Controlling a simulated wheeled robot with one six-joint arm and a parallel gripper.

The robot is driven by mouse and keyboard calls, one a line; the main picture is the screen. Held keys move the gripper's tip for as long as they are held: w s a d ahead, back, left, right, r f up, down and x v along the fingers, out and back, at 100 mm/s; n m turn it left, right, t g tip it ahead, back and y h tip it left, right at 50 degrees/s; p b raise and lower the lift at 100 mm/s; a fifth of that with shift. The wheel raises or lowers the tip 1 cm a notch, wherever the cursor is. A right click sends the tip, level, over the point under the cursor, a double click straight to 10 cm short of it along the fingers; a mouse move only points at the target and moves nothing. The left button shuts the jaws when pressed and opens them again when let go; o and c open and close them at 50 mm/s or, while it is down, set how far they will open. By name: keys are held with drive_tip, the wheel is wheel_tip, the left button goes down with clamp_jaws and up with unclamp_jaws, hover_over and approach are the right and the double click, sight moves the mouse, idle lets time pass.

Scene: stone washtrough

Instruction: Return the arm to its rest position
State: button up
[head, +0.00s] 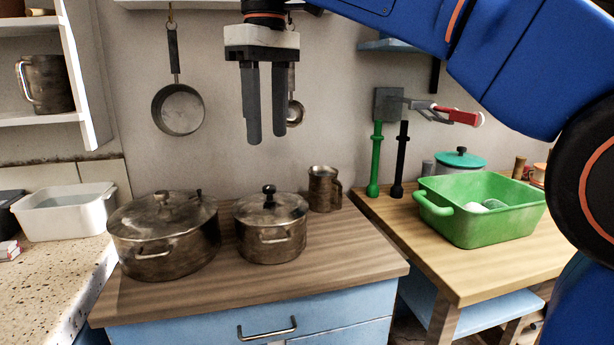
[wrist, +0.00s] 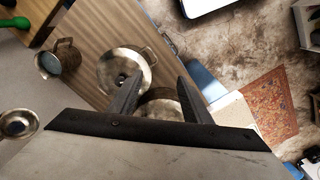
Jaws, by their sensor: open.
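My gripper (head: 264,140) hangs pointing down in the head view, in front of the wall and above the cabinet top. Its two grey fingers are apart with nothing between them. My blue arm reaches in from the upper right. In the wrist view the open fingers (wrist: 160,90) show over the pots below. The smaller lidded pot (head: 270,238) stands on the cabinet top below the gripper, well clear of the fingertips. The larger lidded pot (head: 164,245) stands to its left.
A metal jug (head: 324,190) stands behind the small pot. A pan (head: 179,109) and a ladle (head: 294,112) hang on the wall close by. A green basin (head: 470,228) sits on the right table, beneath my arm. Shelves (head: 45,118) flank the left side.

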drive_tip(key=s+d+f+m+t, duration=0.1)
drive_tip(key=s+d+f+m, duration=0.15)
drive_tip(key=d+f, duration=0.65)
drive_tip(key=s+d+f+m+t, duration=0.1)
drive_tip(key=d+f+m, duration=0.4)
drive_tip(key=d, duration=0.9)
drive_tip(key=s+d+f+m+t, duration=0.1)
drive_tip(key=s+d+f, duration=0.3)
drive_tip(key=f, duration=0.4)
drive_tip(key=s+d+f+m, duration=0.2)
drive_tip(key=s+d+f, duration=0.2)
drive_tip(key=f, duration=0.4)
drive_tip(key=s+d+f+m+t, duration=0.1)
drive_tip(key=s+d+f, duration=0.3)
drive_tip(key=f, duration=0.4)
drive_tip(key=shift+d+t, duration=0.3)
drive_tip(key=shift+d, duration=0.05)
